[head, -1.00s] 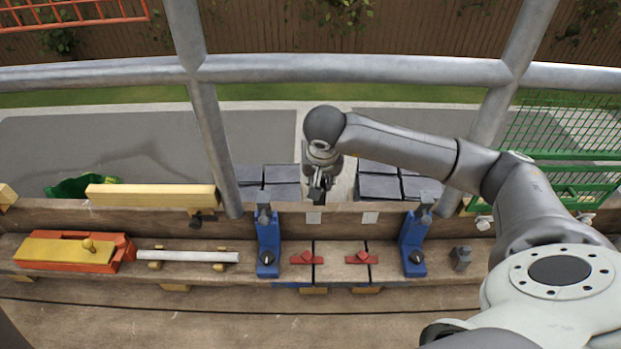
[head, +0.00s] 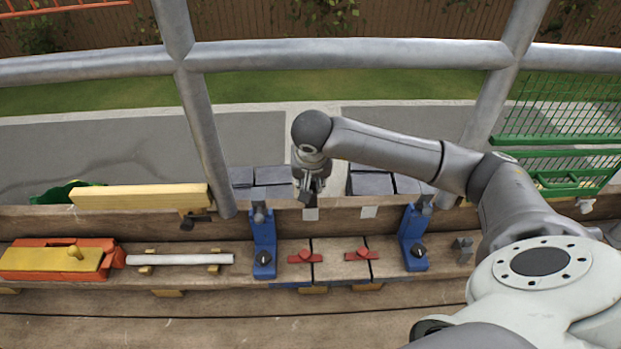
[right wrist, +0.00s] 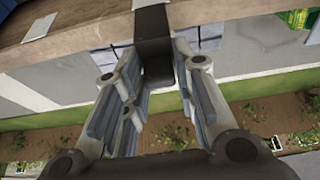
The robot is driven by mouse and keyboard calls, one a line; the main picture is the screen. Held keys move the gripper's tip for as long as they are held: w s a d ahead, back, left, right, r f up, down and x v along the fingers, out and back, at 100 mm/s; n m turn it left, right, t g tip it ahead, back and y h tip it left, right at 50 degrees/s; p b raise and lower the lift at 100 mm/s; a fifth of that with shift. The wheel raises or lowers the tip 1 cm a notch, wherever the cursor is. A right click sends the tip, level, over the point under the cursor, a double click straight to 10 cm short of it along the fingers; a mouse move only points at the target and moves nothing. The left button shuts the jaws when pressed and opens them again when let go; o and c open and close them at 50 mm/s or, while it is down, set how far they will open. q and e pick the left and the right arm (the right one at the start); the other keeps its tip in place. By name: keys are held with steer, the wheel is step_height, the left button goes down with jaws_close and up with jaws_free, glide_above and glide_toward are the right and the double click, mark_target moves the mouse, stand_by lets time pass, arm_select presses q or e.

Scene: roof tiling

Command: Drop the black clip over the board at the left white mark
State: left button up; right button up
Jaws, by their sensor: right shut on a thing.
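The black clip (right wrist: 153,35) is between the fingers of my right gripper (head: 307,196). In the right wrist view, its upper end reaches the board's edge; whether it straddles the board I cannot tell. The board (head: 340,215) runs across the head view with two white marks. The left white mark (head: 311,214) is just below the clip in the head view, and a pale bit of it shows at the clip's top in the wrist view. The right white mark (head: 369,211) is clear and also shows in the wrist view (right wrist: 38,27). My left gripper is not in view.
Two blue stands (head: 264,243) (head: 413,240) flank two red-handled pieces (head: 304,256) (head: 361,254) on the shelf. A white rod (head: 180,260), an orange-and-yellow tool (head: 55,260) and a yellow beam (head: 140,197) are at left. Grey rails (head: 350,55) rise behind the board.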

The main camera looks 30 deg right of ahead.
steer(key=shift+f, duration=0.5)
steer(key=shift+f+b, duration=1.35)
steer(key=shift+f, duration=0.65)
steer(key=o, duration=1.1)
steer(key=shift+f, duration=0.1)
